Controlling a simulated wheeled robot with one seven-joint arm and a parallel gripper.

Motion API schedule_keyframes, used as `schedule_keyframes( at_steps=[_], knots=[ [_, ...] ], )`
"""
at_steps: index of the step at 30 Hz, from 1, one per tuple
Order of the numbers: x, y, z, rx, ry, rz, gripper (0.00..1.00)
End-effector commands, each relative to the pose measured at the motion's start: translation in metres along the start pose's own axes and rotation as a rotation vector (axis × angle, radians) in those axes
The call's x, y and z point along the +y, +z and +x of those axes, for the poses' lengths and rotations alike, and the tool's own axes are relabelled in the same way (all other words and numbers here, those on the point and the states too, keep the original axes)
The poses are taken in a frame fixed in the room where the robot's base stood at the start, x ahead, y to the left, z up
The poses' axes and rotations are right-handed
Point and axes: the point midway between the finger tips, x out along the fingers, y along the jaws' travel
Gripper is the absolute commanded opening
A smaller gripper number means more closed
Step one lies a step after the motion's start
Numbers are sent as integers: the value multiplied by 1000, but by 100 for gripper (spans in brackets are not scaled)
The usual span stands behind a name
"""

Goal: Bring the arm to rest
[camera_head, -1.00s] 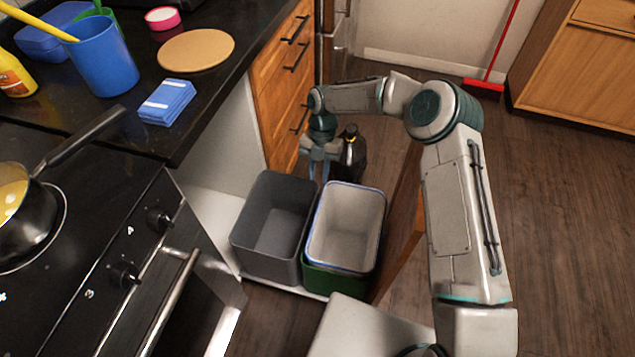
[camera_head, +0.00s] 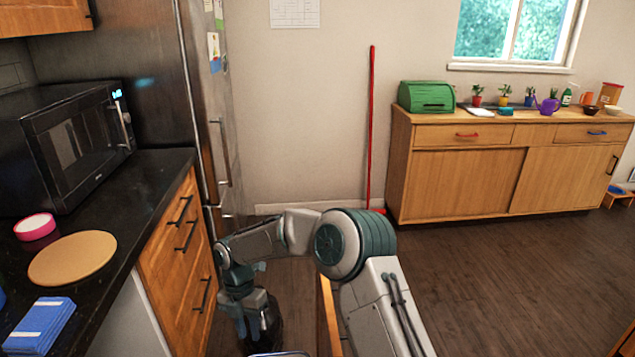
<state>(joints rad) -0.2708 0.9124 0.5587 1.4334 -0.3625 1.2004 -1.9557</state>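My arm reaches in from the bottom of the head view, bends at a large teal-and-white joint, and runs left and then down. My gripper (camera_head: 248,318) points down at the lower middle, in front of the orange drawers' right side. A dark bottle-like object (camera_head: 268,328) shows right beside and partly behind it. I cannot tell whether they touch. The fingertips are too small and dark to show whether they are open or shut.
A bin rim (camera_head: 280,354) just shows at the bottom edge. An open wooden door (camera_head: 329,315) stands between gripper and forearm. The counter (camera_head: 120,200) and drawers (camera_head: 180,250) are at left. A red broom (camera_head: 371,130) leans by the sideboard (camera_head: 470,180). Floor at right is clear.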

Motion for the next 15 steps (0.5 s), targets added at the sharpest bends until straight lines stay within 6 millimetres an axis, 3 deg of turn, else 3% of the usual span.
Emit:
schedule_keyframes(
  at_steps=[1, 3, 15],
  knots=[
    [-15, 0, -20, -24, 5, 75, 24],
    [-33, 1, -38, -49, 11, 185, 24],
    [-146, -9, -126, -153, 106, 857, 24]
  ],
)
